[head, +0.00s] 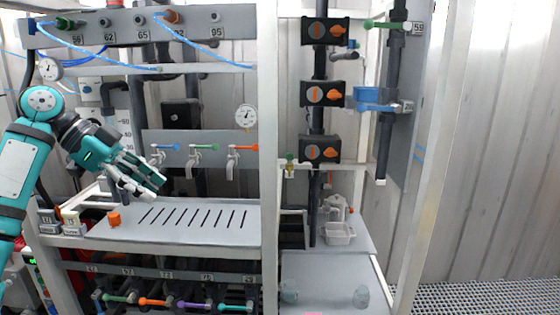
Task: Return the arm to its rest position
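My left arm (22,160), teal and white, comes in from the left edge. Its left gripper (151,186) is above the left part of the slotted grey shelf (235,222), below and left of the taps. The fingers point down and to the right and are spread apart, with nothing visible between them. My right arm and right gripper are not in view.
A row of taps with blue, green and orange handles (200,148) is behind the gripper. An orange knob (114,219) sits at the shelf's left end. A white frame post (268,130) stands to the right. Black valves with orange knobs (322,94) are beyond it.

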